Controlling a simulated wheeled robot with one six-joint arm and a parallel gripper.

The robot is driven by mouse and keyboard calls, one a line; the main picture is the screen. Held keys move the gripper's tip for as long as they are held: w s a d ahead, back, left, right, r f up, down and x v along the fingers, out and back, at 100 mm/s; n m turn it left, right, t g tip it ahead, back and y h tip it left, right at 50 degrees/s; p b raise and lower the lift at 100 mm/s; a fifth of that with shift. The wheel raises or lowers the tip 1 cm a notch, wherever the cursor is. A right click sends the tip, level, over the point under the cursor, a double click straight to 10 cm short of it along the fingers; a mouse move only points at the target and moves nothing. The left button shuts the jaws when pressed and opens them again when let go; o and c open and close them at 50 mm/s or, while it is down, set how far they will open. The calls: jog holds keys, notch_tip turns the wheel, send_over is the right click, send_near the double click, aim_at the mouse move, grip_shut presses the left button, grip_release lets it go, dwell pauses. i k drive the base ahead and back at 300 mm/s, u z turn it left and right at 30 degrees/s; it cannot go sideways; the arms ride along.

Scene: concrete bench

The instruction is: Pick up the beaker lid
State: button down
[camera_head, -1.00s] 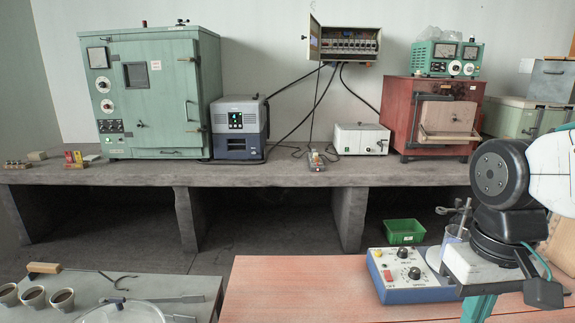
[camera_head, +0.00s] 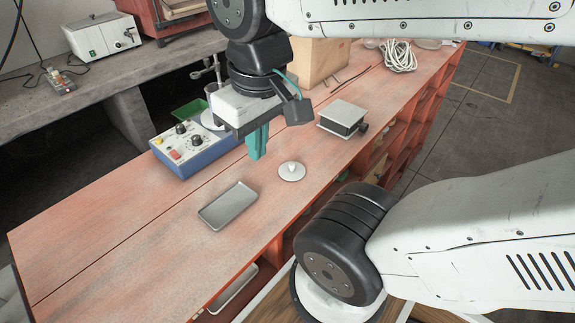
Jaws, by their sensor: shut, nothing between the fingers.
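The beaker lid (camera_head: 291,172) is a small pale disc with a white knob on top. It lies flat on the reddish bench top, right of the metal tray. My gripper (camera_head: 257,150) has teal fingers that point down, shut with nothing between them. It hangs up and to the left of the lid in the picture, apart from it. A beaker (camera_head: 213,92) stands behind my gripper, partly hidden by it.
A metal tray (camera_head: 228,206) lies in front on the bench. A blue control box (camera_head: 193,148) stands at the left. A small lab jack (camera_head: 343,117), a wooden box (camera_head: 316,59) and coiled cable (camera_head: 398,56) are farther right. The bench's near left is clear.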

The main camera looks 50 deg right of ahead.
aim_at(290, 171)
jog(key=k, duration=1.15)
jog(key=u, duration=0.15)
jog(key=i, duration=0.7)
jog(key=u, duration=0.3)
